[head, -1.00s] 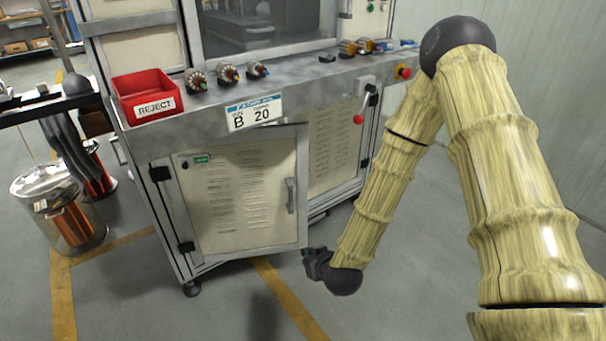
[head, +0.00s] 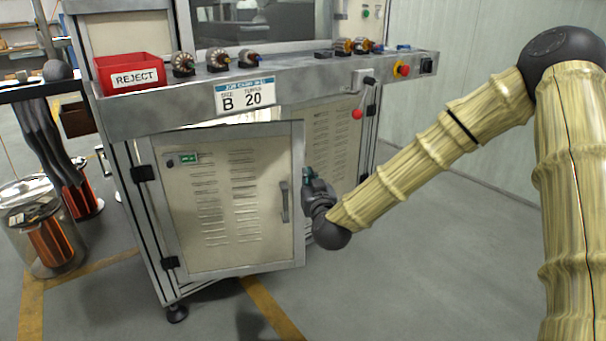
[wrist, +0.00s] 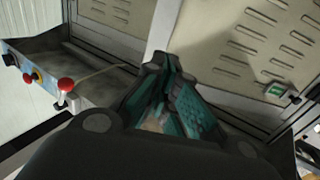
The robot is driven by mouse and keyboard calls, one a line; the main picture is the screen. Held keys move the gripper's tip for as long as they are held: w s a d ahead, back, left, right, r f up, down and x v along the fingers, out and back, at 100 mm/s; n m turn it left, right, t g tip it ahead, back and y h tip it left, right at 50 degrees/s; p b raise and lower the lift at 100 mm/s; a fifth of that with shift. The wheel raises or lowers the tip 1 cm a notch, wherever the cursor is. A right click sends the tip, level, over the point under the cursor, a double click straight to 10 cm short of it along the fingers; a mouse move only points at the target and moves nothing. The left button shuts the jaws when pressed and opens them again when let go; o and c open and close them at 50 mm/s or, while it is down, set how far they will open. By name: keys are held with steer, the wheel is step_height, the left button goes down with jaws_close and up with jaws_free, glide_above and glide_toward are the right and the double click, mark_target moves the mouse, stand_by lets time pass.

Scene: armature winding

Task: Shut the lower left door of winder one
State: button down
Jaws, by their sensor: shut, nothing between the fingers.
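The lower left door (head: 235,220) of the machine is a cream louvred panel in a grey frame, hinged at its left. It stands ajar, its right edge swung out in front of the cabinet. Its grey handle (head: 284,201) is near that edge. My gripper (head: 307,174) is shut and empty, just right of the door's free edge at about handle height. In the wrist view my gripper's teal fingers (wrist: 163,92) point at the cabinet front, with the louvred door (wrist: 255,45) beyond them. I cannot tell whether the fingers touch the door.
The lower right door (head: 335,140) is partly behind my gripper. The ledge above carries a red reject bin (head: 130,72), several armatures and a red stop button (head: 402,69). A red-knobbed lever (head: 357,114) hangs above my wrist. Floor in front is clear; copper spools stand left.

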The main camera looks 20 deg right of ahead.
steer(key=b, duration=0.3)
glide_toward(298, 153)
steer(key=w, duration=0.5)
steer(key=shift+w+d+f, duration=0.15)
steer(key=shift+w+b, duration=0.45)
steer(key=shift+w, duration=0.45)
steer(key=shift+d, duration=0.1)
